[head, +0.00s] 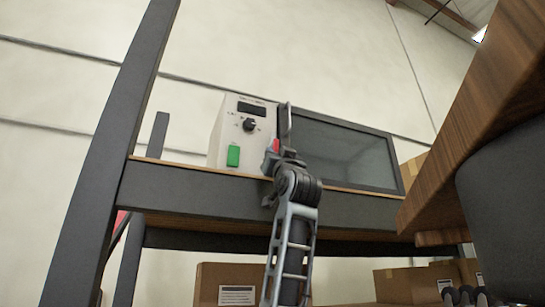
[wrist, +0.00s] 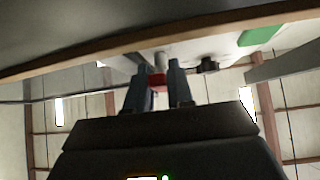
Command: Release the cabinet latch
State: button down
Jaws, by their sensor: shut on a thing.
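The cabinet stands on a raised shelf. It has a pale control panel (head: 232,120) on the left and a dark glass door (head: 345,150) with an upright handle (head: 288,122) at its left edge. The panel carries a green block (head: 233,156) and a black knob (head: 249,125). My gripper (head: 271,157) is at the panel's lower right, by the door edge. In the wrist view its two fingers are shut on a small red piece (wrist: 157,80), with a pale stub (wrist: 161,61) just beyond. My arm hides part of the door's lower left. I cannot make out a separate latch.
The shelf's grey front beam (head: 190,187) runs just below the cabinet, close to my gripper. A grey upright (head: 110,150) stands at left. A wooden top (head: 480,120) juts in at right. Cardboard boxes (head: 225,280) sit below.

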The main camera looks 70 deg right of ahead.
jog(key=shift+s+d+n+t+y, duration=0.15)
jog(key=shift+n+t+y, duration=0.55)
jog(key=shift+n, duration=0.5)
jog(key=c, duration=1.1)
grip_release()
jog(key=b+v, duration=0.2)
jog(key=v, duration=0.5)
jog(key=shift+s+f, duration=0.1)
jog(key=shift+f, duration=0.2)
